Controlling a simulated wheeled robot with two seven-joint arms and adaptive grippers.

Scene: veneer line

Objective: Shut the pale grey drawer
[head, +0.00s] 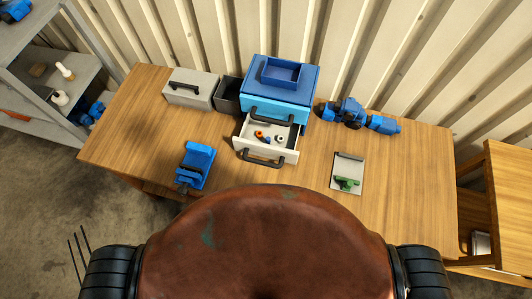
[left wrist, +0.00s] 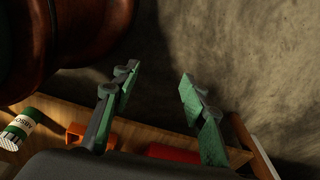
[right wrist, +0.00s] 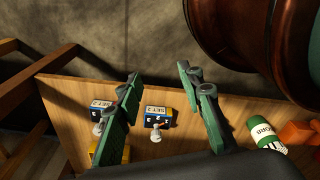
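The pale grey drawer (head: 247,153) is pulled out toward me from the bottom of a blue drawer unit (head: 290,108) in the head view. Its dark handle (head: 263,162) is on the near front. An orange ring-like piece, a small blue piece and a pale piece lie inside it. The light blue drawer above it, with a dark handle, looks shut. My left gripper (left wrist: 160,72) is open and empty in the left wrist view. My right gripper (right wrist: 160,72) is open and empty in the right wrist view. Neither gripper shows in the head view.
A blue tray (head: 280,73) sits on the unit. A grey box with a handle (head: 191,88) and a dark box (head: 228,95) stand left. A blue vise (head: 196,166) is left of the drawer. A blue tool (head: 357,115) and a clipboard (head: 347,172) are right.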

